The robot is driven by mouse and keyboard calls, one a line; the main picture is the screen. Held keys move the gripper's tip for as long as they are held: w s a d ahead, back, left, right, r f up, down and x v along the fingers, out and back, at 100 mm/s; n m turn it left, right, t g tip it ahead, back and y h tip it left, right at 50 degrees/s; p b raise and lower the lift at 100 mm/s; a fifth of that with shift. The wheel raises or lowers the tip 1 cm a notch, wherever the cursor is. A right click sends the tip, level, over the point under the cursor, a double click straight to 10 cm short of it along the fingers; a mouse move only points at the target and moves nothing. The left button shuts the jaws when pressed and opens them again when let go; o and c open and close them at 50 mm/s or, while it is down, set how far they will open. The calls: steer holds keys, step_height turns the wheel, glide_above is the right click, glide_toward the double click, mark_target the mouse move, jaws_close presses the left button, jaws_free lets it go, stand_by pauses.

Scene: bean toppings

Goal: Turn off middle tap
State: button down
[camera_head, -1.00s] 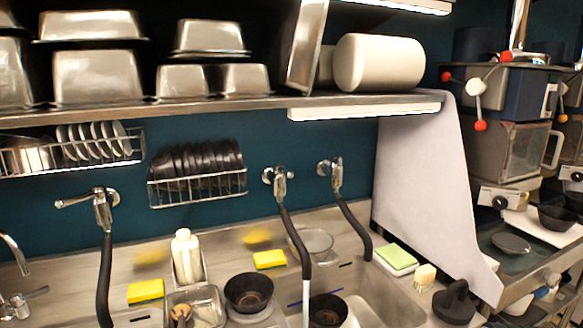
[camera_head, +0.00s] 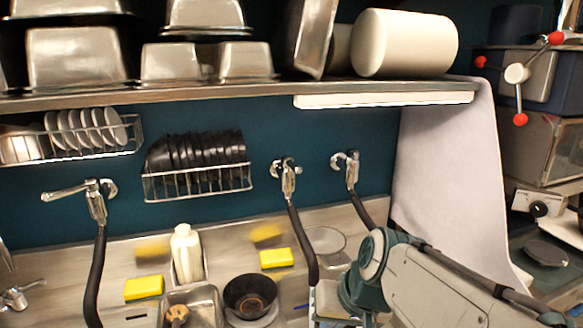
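Three chrome wall taps with black hoses hang on the teal wall above the sink. The middle tap (camera_head: 289,178) has its hose hanging down, with a pale strip below the hose end that I cannot identify for certain. Its handle is too small to read. The left tap (camera_head: 97,203) has a lever pointing left. The right tap (camera_head: 351,170) is close to the middle one. My arm enters at the lower right, below and right of the middle tap and apart from it. My gripper's fingers cannot be made out.
A steel shelf (camera_head: 250,92) with metal pans runs above the taps. A dish rack (camera_head: 198,183) with dark plates hangs left of the middle tap. A white bottle (camera_head: 187,254), yellow sponges (camera_head: 277,258) and a dark bowl (camera_head: 249,294) stand below. A pale panel (camera_head: 448,170) borders the right.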

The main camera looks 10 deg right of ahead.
mark_target(293, 165)
steer(key=w+d+r+m+t+y+b, duration=0.1)
steer(key=w+d+r+m+t, duration=0.2)
steer(key=w+r, duration=0.5)
steer(key=w+d+r+m+t+y+b, duration=0.1)
steer(key=w+d+r+m+t+y, duration=0.2)
steer(key=w, duration=0.8)
steer(key=w+d+r+m+t+b, duration=0.1)
steer(key=w+d+r+t, duration=0.4)
steer(key=w, duration=0.5)
steer(key=w+a+f+p, duration=0.1)
steer(key=w+a+p, duration=0.3)
steer(key=w+a, duration=0.3)
steer(key=shift+w+a+f+p, duration=0.35)
steer(key=shift+a, duration=0.4)
steer(key=shift+s+f+m+b, duration=0.1)
steer(key=shift+m+b, duration=0.2)
steer(key=shift+b, duration=0.5)
